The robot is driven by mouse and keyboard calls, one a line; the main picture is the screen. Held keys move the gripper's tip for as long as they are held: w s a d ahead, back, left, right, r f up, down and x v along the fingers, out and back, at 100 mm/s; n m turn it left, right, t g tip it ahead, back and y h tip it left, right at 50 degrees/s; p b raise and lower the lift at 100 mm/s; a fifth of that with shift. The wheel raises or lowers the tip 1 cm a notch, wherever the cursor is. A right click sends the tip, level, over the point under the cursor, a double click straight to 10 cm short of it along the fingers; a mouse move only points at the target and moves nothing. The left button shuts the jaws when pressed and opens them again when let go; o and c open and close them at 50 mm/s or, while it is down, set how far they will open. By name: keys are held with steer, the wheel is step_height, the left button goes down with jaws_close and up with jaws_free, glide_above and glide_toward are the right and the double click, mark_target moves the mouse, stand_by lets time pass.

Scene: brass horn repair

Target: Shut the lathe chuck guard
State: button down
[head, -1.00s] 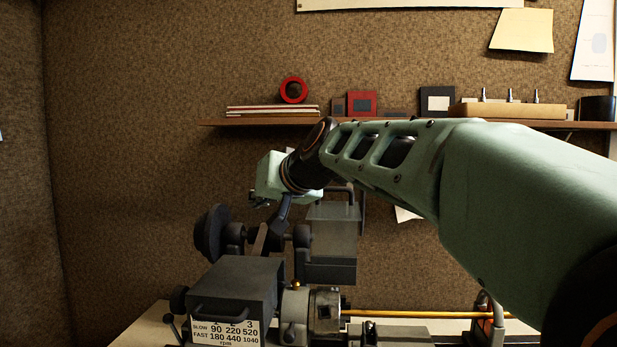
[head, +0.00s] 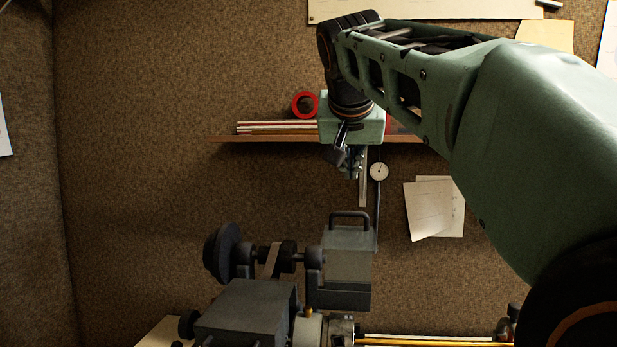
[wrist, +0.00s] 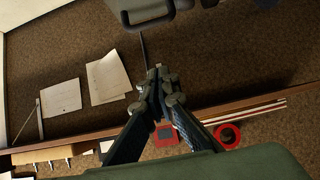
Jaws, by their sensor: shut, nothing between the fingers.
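A grey box with a dark handle on top, which looks like the chuck guard (head: 349,256), stands upright behind the lathe chuck (head: 339,331), so the chuck is uncovered. The chuck is cut off by the bottom edge of the head view. My gripper (head: 353,174) is shut and empty. It hangs above the guard and its handle, apart from them, with the shelf behind it. In the wrist view the shut fingertips (wrist: 160,78) show in the middle. The guard's handle (wrist: 150,18) shows at the top edge, clear of the fingers.
The grey headstock (head: 247,315) is at the lower front, with a pulley shaft (head: 277,257) behind it, left of the guard. A wall shelf (head: 265,139) holds a red ring (head: 305,104). A dial gauge (head: 379,171) and papers (head: 434,208) are on the wall.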

glide_above(350, 214)
steer(key=w, duration=0.3)
steer(key=f, duration=0.4)
steer(key=shift+d+f, duration=0.3)
steer(key=shift+s+a+f, duration=0.2)
steer(key=shift+s+f, duration=0.7)
steer(key=shift+s+a+f, duration=0.1)
steer(key=shift+s, duration=0.2)
steer(key=shift+s+f, duration=0.1)
steer(key=shift+f, duration=0.25)
steer(key=shift+s, duration=0.1)
steer(key=shift+f+b, duration=0.15)
steer(key=shift+b, duration=0.5)
